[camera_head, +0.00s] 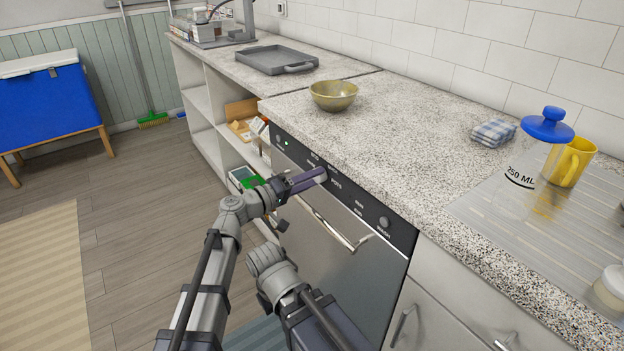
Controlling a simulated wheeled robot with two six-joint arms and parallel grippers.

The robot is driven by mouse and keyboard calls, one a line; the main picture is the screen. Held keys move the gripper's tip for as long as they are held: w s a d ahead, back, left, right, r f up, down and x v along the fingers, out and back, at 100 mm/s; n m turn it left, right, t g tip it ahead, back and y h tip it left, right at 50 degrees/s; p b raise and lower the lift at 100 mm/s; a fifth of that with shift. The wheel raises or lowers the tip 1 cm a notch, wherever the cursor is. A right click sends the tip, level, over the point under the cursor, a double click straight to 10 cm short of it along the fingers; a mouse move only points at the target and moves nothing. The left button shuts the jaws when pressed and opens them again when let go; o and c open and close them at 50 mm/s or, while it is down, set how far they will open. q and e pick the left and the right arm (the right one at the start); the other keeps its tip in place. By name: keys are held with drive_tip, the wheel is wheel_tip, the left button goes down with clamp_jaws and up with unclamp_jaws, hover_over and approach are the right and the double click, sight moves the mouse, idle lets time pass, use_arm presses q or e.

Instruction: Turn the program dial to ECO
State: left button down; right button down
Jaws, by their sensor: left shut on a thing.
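The dishwasher (335,275) has a steel front and a black control panel (352,197) along its top, under the counter edge. Small white labels ring the program dial; they are too small to read surely, though one looks like POTS. My left gripper (316,178) reaches in from the left and is shut on the dial, which its fingers mostly hide. I cannot tell where the dial's pointer stands. My right arm shows at the bottom centre, but its gripper is not visible.
The dishwasher's bar handle (345,232) is just below the panel. On the speckled counter (410,140) stand a bowl (333,95), a grey tray (277,59), a folded cloth (493,132), a blue-lidded container (528,165) and a yellow mug (572,162). Open shelves are at left.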

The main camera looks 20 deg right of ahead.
use_arm(q)
drive_tip(key=shift+m, duration=0.3)
drive_tip(key=shift+c, duration=1.4)
unclamp_jaws()
drive_tip(key=v, duration=0.8)
